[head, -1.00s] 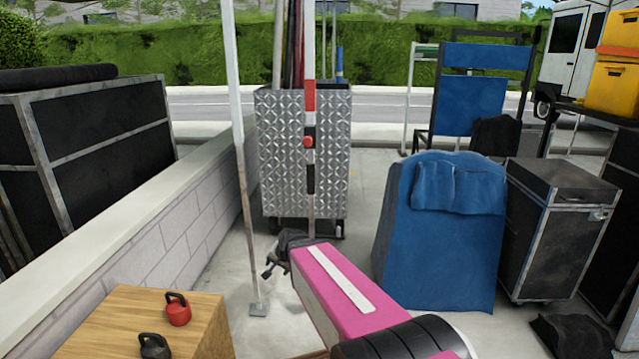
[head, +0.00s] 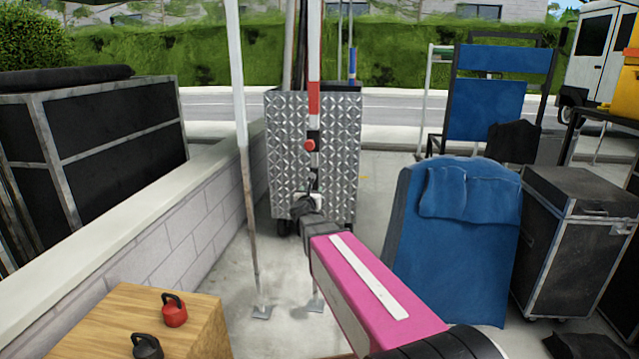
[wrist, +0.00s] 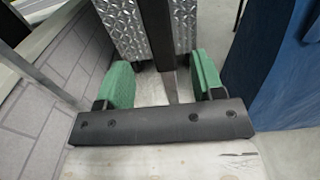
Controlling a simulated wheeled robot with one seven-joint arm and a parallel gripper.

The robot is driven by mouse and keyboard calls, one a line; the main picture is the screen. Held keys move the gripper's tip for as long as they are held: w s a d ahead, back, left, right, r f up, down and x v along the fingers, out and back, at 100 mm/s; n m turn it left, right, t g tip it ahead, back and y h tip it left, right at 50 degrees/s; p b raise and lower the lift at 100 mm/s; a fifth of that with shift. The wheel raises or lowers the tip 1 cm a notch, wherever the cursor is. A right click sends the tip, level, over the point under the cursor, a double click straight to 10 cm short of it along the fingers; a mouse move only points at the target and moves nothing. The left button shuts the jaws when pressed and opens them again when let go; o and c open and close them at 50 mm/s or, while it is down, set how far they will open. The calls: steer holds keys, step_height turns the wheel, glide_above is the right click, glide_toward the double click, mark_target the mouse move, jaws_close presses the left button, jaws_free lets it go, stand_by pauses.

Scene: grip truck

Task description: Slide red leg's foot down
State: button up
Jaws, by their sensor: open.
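The red leg (head: 314,98) stands upright in front of the silver cart in the head view, with red and white bands, a red knob (head: 309,146) and a black part below it. Its foot (head: 317,305) looks like a small flat plate on the ground, partly hidden by my arm. My gripper (head: 313,186) is low on the leg, below the knob. In the wrist view, the green pads of my gripper (wrist: 163,78) are apart, and the leg's dark pole (wrist: 161,35) with a thinner grey part runs between them. I see no clear contact.
A diamond-plate cart (head: 285,150) stands close behind the leg. A white pole (head: 236,80) with its own foot (head: 261,312) is to the left, near a low block wall (head: 195,205). A blue-covered object (head: 450,265) stands to the right. A wooden box (head: 190,330) carries kettlebells.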

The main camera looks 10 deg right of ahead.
mark_target(314, 184)
steer(key=x, duration=1)
steer(key=shift+w, duration=0.3)
